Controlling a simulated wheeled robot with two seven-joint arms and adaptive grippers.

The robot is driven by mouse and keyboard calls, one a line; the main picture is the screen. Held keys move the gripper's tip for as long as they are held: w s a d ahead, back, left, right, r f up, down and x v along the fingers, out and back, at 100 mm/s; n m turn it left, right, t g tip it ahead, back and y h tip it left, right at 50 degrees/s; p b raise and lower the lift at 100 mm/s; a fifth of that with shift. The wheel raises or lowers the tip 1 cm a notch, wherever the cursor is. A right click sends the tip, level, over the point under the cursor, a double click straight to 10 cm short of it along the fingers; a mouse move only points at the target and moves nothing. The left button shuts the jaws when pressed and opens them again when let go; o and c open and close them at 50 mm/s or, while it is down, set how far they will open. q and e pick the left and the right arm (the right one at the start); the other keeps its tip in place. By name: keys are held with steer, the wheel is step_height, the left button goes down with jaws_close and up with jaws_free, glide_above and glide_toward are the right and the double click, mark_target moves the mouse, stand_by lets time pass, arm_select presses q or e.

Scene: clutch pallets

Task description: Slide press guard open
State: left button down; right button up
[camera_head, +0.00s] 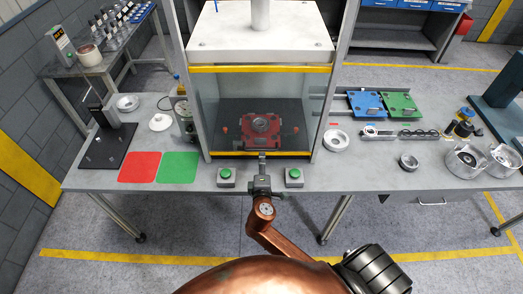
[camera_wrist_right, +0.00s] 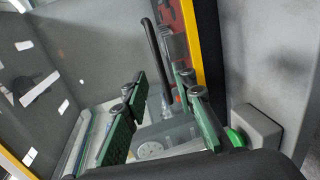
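The press guard (camera_head: 218,110) is a clear panel with yellow strips along its top and bottom edges, and it is down across the front of the press. Through it I see a red pallet (camera_head: 262,130) with a round part on it. My right gripper (camera_head: 262,180) is at the guard's lower middle edge. In the right wrist view, its green-padded fingers (camera_wrist_right: 160,95) are apart. A dark bar-shaped handle (camera_wrist_right: 152,48) shows between and beyond them; I cannot tell whether they touch it. My left gripper is not in view.
Green buttons in grey boxes (camera_head: 226,175) (camera_head: 293,175) flank the gripper on the table front. Red (camera_head: 140,167) and green mats lie to the left. Blue (camera_head: 366,104) and green pallets, rings and other parts stand to the right. The press frame (camera_head: 190,110) encloses the guard.

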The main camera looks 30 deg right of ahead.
mark_target(262, 150)
steer(key=x, duration=0.7)
steer(key=shift+w+d, duration=0.15)
steer(key=shift+w, duration=0.1)
steer(key=shift+c, duration=0.2)
jaws_close()
